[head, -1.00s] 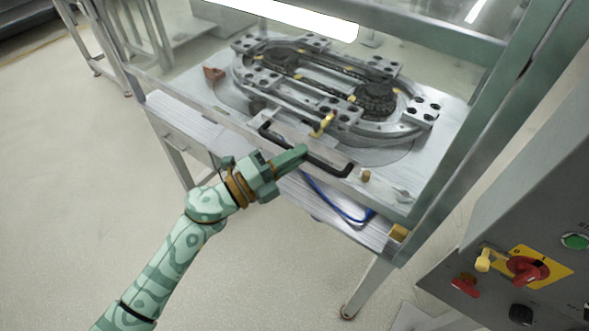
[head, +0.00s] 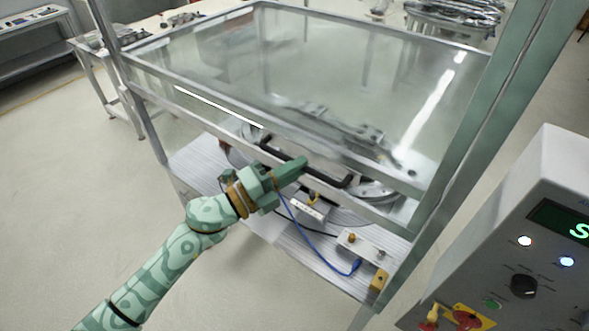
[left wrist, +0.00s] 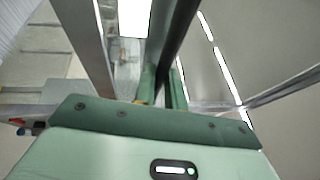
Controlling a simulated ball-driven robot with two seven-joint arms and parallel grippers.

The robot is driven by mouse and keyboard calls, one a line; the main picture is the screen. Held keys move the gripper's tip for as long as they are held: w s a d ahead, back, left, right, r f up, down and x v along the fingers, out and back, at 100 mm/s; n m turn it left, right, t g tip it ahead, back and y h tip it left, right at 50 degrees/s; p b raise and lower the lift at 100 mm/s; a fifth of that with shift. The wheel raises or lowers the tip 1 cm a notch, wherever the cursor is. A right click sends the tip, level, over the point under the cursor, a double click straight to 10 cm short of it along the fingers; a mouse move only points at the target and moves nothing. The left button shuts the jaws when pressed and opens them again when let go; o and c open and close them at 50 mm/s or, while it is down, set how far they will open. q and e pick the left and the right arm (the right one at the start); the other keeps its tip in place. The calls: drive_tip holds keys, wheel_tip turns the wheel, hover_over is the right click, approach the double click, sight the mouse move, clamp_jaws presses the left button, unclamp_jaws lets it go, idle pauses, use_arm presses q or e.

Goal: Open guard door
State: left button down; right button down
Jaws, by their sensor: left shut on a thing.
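The guard door is a clear panel in a grey metal frame (head: 200,105). It is swung partly up, its lower rail raised above the bench top. Its black bar handle (head: 331,178) sits on that rail. My left gripper (head: 301,163) is shut on the handle near its middle. In the left wrist view, my left fingers (left wrist: 163,85) close around the dark handle bar (left wrist: 180,30). The grip itself is partly hidden by the fingers. The ring track (head: 375,190) shows partly below and through the panel. My right gripper is not in view.
A control box (head: 500,260) with lit lamps, a dark knob and a red switch on yellow stands at the right. A green-grey post (head: 470,120) rises beside the door. A blue cable (head: 318,252) lies on the bench front. Clear floor lies to the left.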

use_arm(q)
drive_tip(key=shift+r, duration=0.15)
drive_tip(key=c, duration=1.5)
unclamp_jaws()
drive_tip(key=shift+o, duration=0.2)
drive_tip(key=b+v, duration=0.4)
drive_tip(key=v, duration=1.2)
drive_tip(key=shift+a+b, duration=0.15)
drive_tip(key=shift+b, duration=0.15)
drive_tip(key=shift+s, duration=0.1)
